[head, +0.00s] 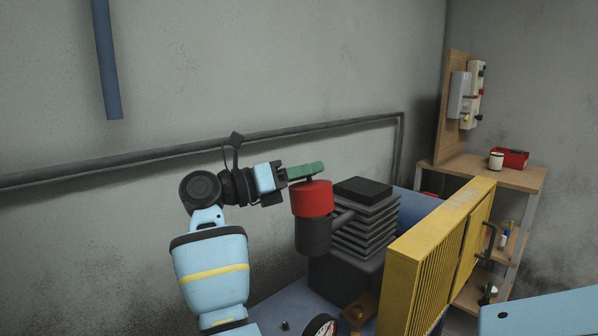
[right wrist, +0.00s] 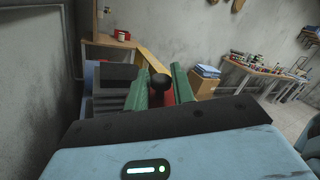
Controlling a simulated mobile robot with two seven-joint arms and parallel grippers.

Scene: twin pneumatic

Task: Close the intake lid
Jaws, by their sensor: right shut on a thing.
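The intake lid (head: 312,199) is a red cap on top of a dark grey intake canister (head: 313,236) beside the finned compressor. In the head view it looks upright, with no clear gap between it and the canister. My right gripper (head: 305,171), with green fingers, reaches over the lid's top from the left. In the right wrist view its fingers (right wrist: 160,86) stand on either side of a round black knob (right wrist: 157,81), with red of the lid (right wrist: 168,97) below. The gripper is shut on the lid by this knob. My left gripper is not in view.
The dark finned compressor block (head: 365,220) stands right of the canister. A yellow slatted panel (head: 425,262) rises at its right front. A pressure gauge (head: 320,326) is at the bottom. A grey rail (head: 300,128) runs along the wall. A wooden shelf (head: 510,176) stands at the right.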

